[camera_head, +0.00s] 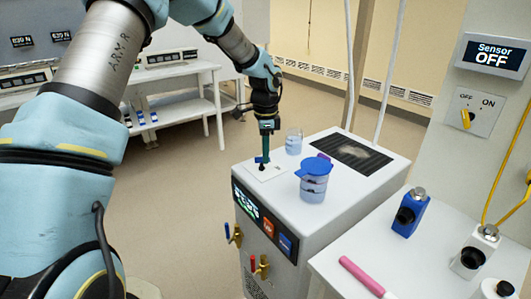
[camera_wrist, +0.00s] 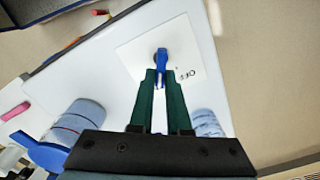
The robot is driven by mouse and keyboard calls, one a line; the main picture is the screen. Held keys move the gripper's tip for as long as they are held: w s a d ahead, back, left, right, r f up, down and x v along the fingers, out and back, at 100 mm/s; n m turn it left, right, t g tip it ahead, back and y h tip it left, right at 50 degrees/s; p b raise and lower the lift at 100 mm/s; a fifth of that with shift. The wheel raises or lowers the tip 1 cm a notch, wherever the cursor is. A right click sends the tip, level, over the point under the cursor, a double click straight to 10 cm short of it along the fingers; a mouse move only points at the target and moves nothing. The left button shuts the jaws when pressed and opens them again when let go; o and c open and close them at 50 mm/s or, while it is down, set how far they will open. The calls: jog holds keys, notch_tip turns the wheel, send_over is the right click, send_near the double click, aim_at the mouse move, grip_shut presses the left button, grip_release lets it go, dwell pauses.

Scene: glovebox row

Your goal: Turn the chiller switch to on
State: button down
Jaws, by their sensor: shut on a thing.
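The chiller (camera_head: 235,170) is a white box with a dark display on its front. On its top is a white switch plate (camera_head: 273,174) with a blue knob (camera_wrist: 162,56). My gripper (camera_head: 264,157) points down from above onto this knob. In the wrist view its green fingers (camera_wrist: 160,80) are shut on the knob, one on each side. "OFF" is printed on the plate (camera_wrist: 135,57) right of the knob. No "ON" mark is readable there; the fingers cover part of the plate. The chiller's front display is too small to read.
A beaker with a blue lid (camera_head: 313,186) and an open beaker (camera_head: 293,142) stand on the chiller close to my gripper. A dark vent (camera_head: 352,154) lies behind. A separate yellow wall switch (camera_head: 466,118) is under a "Sensor OFF" display (camera_head: 492,56). A blue device (camera_head: 410,213) stands right.

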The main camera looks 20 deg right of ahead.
jog(key=c, duration=0.9)
grip_release()
jog(key=shift+r, duration=0.1)
notch_tip(320, 180, up, 11)
jog(key=shift+f+b, duration=0.2)
jog(key=shift+b, duration=0.95)
jog(key=s+a+f+n, duration=0.1)
jog(key=a+f+n, duration=0.2)
jog(key=a+n, duration=1.3)
jog(key=s+a+n, duration=0.1)
jog(key=s+a, duration=0.2)
jog(key=a, duration=0.4)
jog(key=s+a+f+n+t, duration=0.1)
jog(key=s+a+n, duration=0.1)
jog(key=a, duration=0.5)
jog(key=s+a+f+n, duration=0.1)
jog(key=s+a+n, duration=0.1)
jog(key=s+a, duration=0.2)
jog(key=shift+s+a+f+t, duration=0.1)
jog(key=shift+s+a+t, duration=0.1)
jog(key=shift+a, duration=0.65)
jog(key=shift+s+a+f+t, duration=0.1)
jog(key=shift+s+a, duration=0.1)
jog(key=shift+a, duration=0.6)
